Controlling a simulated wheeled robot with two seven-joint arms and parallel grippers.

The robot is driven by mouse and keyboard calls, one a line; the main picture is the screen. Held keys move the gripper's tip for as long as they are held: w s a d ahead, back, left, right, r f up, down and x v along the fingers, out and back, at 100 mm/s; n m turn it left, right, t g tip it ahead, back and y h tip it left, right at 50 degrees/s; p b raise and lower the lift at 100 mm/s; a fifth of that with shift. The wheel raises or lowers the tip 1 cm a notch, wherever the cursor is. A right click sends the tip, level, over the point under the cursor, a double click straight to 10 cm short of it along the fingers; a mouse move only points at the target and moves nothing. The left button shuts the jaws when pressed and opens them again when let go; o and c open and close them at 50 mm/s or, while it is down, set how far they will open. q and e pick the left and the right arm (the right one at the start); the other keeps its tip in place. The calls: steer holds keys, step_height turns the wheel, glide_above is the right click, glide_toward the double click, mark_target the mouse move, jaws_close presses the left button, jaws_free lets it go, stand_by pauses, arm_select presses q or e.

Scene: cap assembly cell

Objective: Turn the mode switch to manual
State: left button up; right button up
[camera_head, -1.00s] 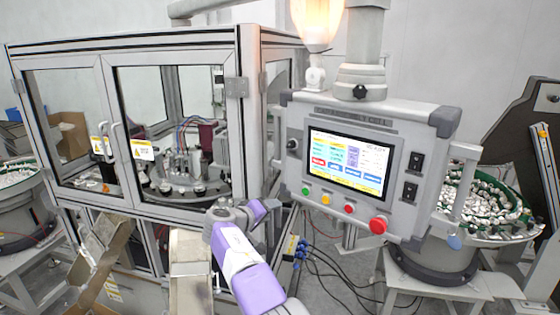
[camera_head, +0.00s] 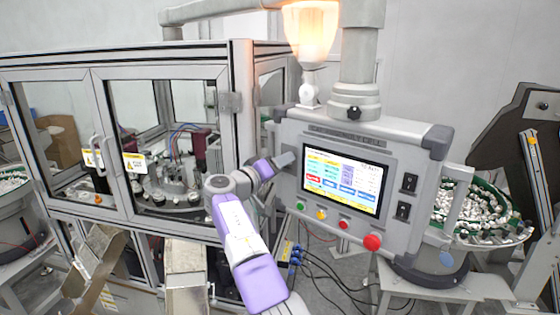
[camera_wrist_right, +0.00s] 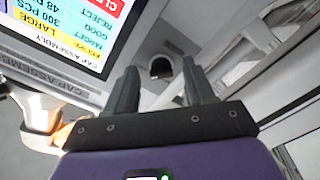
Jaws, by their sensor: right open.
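The control panel (camera_head: 405,237) hangs in front of me with a lit touchscreen (camera_head: 342,178). In the right wrist view the mode switch (camera_wrist_right: 160,68) is a small dark round knob on the panel's pale face, beside the screen. My right gripper (camera_head: 288,160) is at the panel's left edge and hides the switch in the head view. In the right wrist view my right gripper (camera_wrist_right: 160,78) is open, with the knob seen between its two fingers. I cannot tell how far it is from the knob or which way the knob points. My left gripper is not in view.
Below the screen are a green button (camera_head: 300,206), a yellow button (camera_head: 321,214), a red button (camera_head: 343,224) and a large red stop button (camera_head: 372,242). A glass-doored machine (camera_head: 130,62) stands left. A lamp (camera_head: 310,35) glows above. A parts bowl (camera_head: 455,272) stands right.

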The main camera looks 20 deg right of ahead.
steer(key=shift+d, duration=0.1)
jaws_close()
stand_by(0.3)
steer(key=shift+n, duration=0.4)
steer(key=n+p, duration=0.2)
steer(key=n, duration=1.5)
steer(key=shift+r+p, duration=0.1)
steer(key=shift+p, duration=0.25)
jaws_free()
